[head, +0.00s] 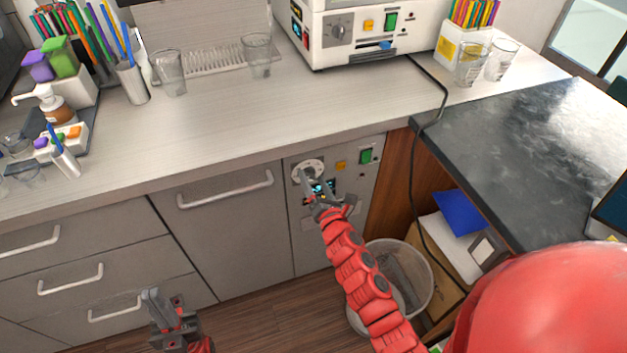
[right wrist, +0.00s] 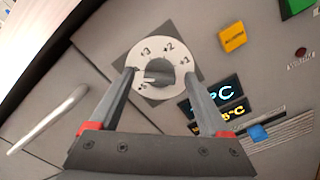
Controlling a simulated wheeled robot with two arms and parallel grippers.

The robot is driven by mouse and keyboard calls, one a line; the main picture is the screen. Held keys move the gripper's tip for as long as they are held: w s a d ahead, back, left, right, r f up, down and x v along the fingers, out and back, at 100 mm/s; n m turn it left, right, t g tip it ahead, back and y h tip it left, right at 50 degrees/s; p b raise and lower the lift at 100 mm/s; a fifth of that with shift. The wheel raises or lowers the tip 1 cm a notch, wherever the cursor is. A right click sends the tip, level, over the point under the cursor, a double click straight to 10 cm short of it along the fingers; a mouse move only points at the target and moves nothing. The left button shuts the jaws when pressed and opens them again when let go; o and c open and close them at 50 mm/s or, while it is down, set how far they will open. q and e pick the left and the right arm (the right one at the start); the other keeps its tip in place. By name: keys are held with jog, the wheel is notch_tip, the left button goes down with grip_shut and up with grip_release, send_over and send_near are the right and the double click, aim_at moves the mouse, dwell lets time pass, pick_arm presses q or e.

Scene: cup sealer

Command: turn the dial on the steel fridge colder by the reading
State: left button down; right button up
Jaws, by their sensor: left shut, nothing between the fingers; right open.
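The dial (head: 308,168) is a round white disc with a grey knob, high on the steel fridge's front panel (head: 318,240). In the right wrist view the dial (right wrist: 147,52) shows numbers around its knob. My right gripper (head: 306,178) is open in front of the dial; in its wrist view the fingertips (right wrist: 159,75) lie either side of the knob, and contact cannot be told. A display (right wrist: 226,92) beside the dial shows "°C" in blue and yellow, its digits partly hidden by a finger. My left gripper (head: 163,308) is shut and empty, low before the drawers.
An orange button (head: 341,166) and a green switch (head: 366,156) sit right of the dial. A steel door with a bar handle (head: 225,190) is to the left. A bin (head: 415,265) stands below right, near a black cable (head: 432,125). Glasses and a white machine (head: 360,45) stand on the counter above.

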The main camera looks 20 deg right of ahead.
grip_shut()
dwell(0.3)
